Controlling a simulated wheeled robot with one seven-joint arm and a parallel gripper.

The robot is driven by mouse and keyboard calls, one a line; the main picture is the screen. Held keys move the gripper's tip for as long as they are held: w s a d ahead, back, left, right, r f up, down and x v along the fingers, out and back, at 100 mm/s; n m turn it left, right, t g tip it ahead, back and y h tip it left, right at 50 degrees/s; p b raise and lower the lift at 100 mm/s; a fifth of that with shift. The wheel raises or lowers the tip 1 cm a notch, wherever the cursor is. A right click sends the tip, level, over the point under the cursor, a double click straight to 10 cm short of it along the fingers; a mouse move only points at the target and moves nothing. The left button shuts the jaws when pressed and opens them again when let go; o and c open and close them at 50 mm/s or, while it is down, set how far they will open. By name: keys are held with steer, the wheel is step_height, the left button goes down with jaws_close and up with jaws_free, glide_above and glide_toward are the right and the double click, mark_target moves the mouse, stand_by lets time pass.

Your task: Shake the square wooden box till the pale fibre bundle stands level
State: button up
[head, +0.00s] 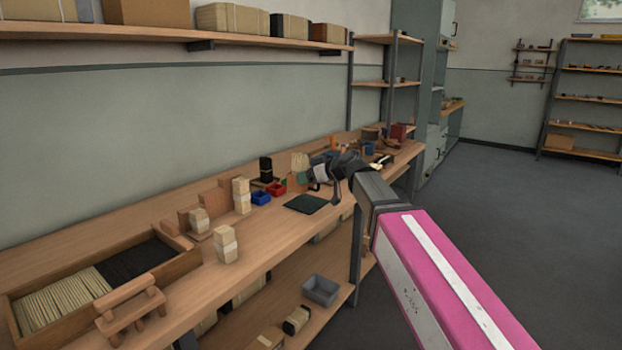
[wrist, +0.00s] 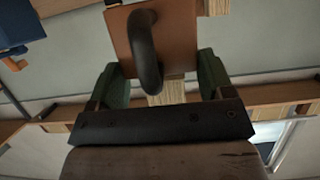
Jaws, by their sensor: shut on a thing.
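My gripper (head: 309,177) is above the bench, past its middle. In the wrist view its two green-padded fingers (wrist: 162,78) are shut on the square wooden box (wrist: 180,40), one on each side. A dark curved bar (wrist: 147,50) crosses the box's face. The pale fibre bundle (head: 299,160) sticks up above the box in the head view. A pale fibrous strip (wrist: 167,93) also shows at the box's edge between the fingers. The bundle's ends are too small to tell whether they are level. The box is partly hidden by my gripper in the head view.
A dark green mat (head: 306,204) lies under my gripper. Red (head: 276,189) and blue (head: 261,198) bins stand left of it. Pale bundles (head: 226,244), a wooden stand (head: 131,308) and a divided fibre tray (head: 192,262) are nearer. A shelf (head: 180,33) runs above.

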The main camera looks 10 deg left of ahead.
steer(key=shift+s+r, duration=0.35)
steer(key=shift+s, duration=0.15)
stand_by(3.3)
